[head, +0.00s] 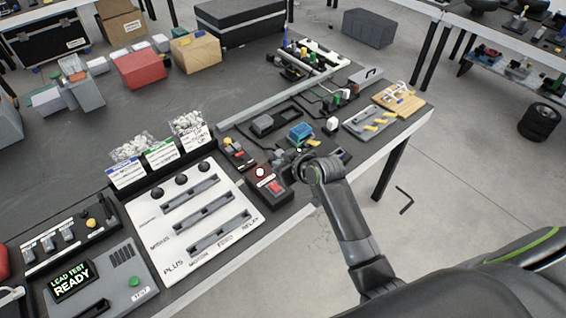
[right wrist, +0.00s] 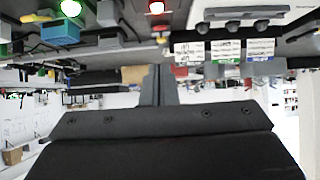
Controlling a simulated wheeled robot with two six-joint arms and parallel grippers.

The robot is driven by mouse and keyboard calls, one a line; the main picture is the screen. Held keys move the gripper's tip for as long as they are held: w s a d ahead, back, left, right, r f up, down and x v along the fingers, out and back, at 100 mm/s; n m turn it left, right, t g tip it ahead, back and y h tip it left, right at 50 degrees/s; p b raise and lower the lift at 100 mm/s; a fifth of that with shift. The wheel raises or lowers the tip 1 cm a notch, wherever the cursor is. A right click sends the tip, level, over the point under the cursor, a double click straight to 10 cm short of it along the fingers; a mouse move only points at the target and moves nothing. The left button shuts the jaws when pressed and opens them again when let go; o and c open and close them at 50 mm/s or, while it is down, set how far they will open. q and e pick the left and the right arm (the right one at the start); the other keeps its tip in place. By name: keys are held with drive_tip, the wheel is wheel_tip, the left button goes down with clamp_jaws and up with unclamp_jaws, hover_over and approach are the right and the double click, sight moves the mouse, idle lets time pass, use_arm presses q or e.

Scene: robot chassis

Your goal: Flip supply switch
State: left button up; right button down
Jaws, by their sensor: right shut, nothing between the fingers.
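A dark box with a red rocker switch (head: 275,187) sits at the front edge of the bench, and a lamp (head: 260,172) glows red-white on it. I take this as the supply switch. My right gripper (head: 300,158) is just right of and behind the box, shut and empty, and appears apart from the switch. Its fingertips are partly hidden by my wrist. In the right wrist view my shut fingers (right wrist: 157,84) point up the picture, and the glowing red lamp (right wrist: 156,7) shows at the top edge. My left gripper is not in view.
A white panel with slots (head: 195,222) lies left of the switch box. A tester with a READY display (head: 75,284) is farther left. Parts bags and label cards (head: 161,152) stand behind.

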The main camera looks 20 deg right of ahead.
drive_tip(key=shift+s+d+r, duration=0.2)
drive_tip(key=shift+s+r, duration=0.3)
drive_tip(key=shift+r, duration=0.35)
